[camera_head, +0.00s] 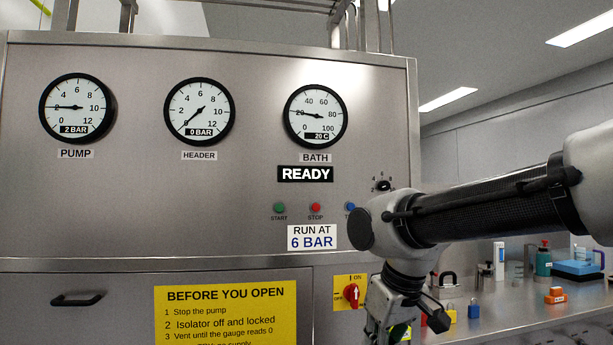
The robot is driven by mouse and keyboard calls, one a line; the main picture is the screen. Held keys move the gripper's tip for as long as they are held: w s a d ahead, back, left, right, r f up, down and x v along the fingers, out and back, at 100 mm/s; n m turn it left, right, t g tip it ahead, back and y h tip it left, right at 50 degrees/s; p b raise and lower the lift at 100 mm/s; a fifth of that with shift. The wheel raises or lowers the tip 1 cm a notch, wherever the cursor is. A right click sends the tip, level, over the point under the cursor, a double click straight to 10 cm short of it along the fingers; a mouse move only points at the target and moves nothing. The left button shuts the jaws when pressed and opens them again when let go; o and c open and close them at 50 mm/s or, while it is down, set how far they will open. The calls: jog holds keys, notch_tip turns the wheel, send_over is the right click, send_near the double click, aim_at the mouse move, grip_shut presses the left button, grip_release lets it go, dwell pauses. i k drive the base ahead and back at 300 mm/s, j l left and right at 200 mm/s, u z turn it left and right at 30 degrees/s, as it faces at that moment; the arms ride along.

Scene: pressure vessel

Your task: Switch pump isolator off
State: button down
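The pump isolator (351,295) is a red rotary knob on a yellow plate, low on the steel panel in the camera_head view. "I ON" is printed above the knob, and a smaller mark, hard to read, is at its left. The knob looks roughly upright, but its exact setting is hard to tell. My gripper (392,318) is just right of the yellow plate and points downward. My arm reaches in from the right above it. The fingertips are cut off by the bottom edge, so their opening and any contact are hidden.
The pump gauge (77,107) reads 2 BAR and the header gauge (199,111) 0 BAR. A yellow sign (225,312) is at the left of the isolator. Padlocks (473,309) and bottles (543,260) stand on the steel bench (510,318) at right. My arm partly covers the panel's right edge.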

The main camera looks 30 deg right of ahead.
aim_at(351, 292)
jog(key=j+z, duration=0.55)
jog(key=z, duration=0.2)
jog(key=k+j+z, duration=0.1)
jog(key=j+z, duration=0.3)
jog(key=l, duration=0.1)
